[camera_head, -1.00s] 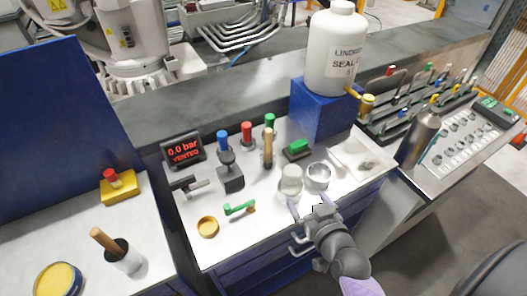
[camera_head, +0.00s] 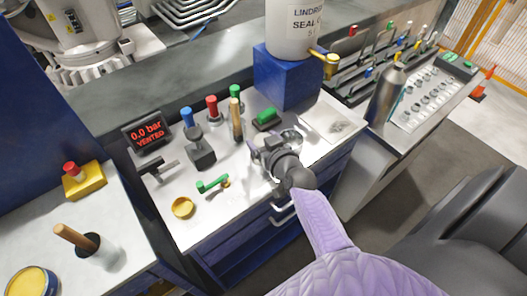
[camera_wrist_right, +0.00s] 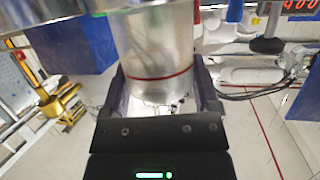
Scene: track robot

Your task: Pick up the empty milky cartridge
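The milky cartridge is a cloudy, see-through cylinder with a red line around it, seen large in the right wrist view (camera_wrist_right: 158,55). It stands between the two fingers of my right gripper (camera_wrist_right: 162,92). The fingers are spread on either side of it, and slim gaps seem to show, so I see no firm contact. In the head view my right gripper (camera_head: 262,152) is at the worktop beside the metal ring cup (camera_head: 292,137), and the gripper mostly hides the cartridge there. Whether the cartridge is empty is hard to tell. My left gripper is not in view.
A blue block (camera_head: 285,78) carrying a big white bottle (camera_head: 293,28) stands behind. A display (camera_head: 148,132) reads 0.0 bar, VENTED. A green-topped block (camera_head: 266,119) is close behind the gripper.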

